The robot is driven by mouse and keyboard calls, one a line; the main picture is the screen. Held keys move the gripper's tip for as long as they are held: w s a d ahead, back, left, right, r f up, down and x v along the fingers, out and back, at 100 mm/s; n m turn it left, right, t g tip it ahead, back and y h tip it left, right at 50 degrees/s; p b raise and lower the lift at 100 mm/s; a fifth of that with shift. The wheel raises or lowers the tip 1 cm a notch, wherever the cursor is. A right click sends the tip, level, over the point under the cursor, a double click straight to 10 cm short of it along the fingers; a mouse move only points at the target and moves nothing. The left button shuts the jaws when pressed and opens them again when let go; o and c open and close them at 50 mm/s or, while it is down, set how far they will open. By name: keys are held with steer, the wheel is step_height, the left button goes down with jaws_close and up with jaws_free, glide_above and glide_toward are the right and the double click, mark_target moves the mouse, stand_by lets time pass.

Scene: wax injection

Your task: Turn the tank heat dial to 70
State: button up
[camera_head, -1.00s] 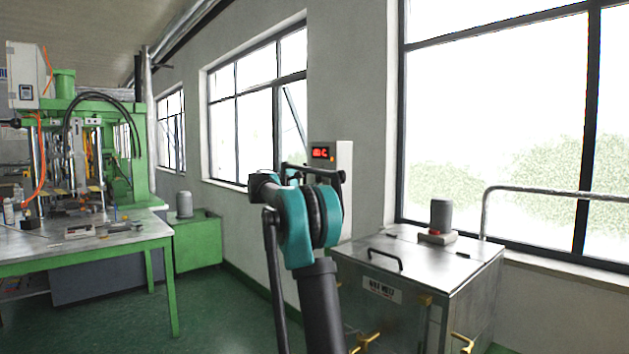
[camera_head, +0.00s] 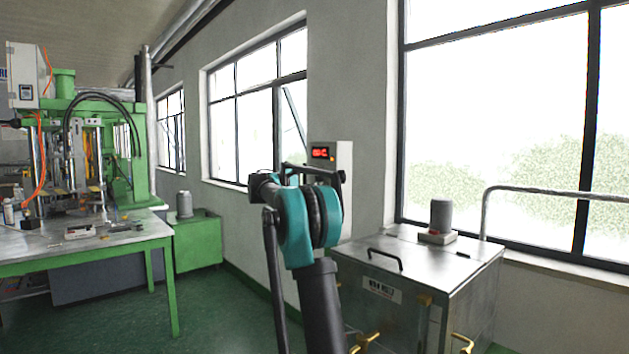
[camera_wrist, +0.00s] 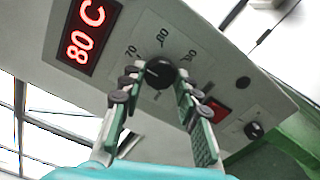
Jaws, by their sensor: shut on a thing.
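The tank heat dial (camera_wrist: 161,72) is a round black knob on a grey control panel, in the upper middle of the wrist view. Printed marks around it include 70, 80 and 90, partly hard to read. My gripper (camera_wrist: 158,86) is shut on the dial, with a finger on each side of it. A red display (camera_wrist: 86,34) on the panel reads 80 C in the wrist view. In the head view the display (camera_head: 320,152) is lit red on the wall box, and my arm hides the dial.
A red switch (camera_wrist: 215,109) and a smaller black knob (camera_wrist: 254,130) sit on the panel, right of the dial. A steel tank (camera_head: 420,275) with a lid handle stands below the box. A green-legged table (camera_head: 120,246) stands at the left.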

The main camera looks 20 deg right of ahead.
steer(key=o, duration=1.2)
steer(key=shift+c, duration=0.2)
steer(key=shift+a, duration=0.1)
steer(key=v, duration=1.1)
steer(key=shift+s+a, duration=0.15)
steer(key=shift+a, duration=0.25)
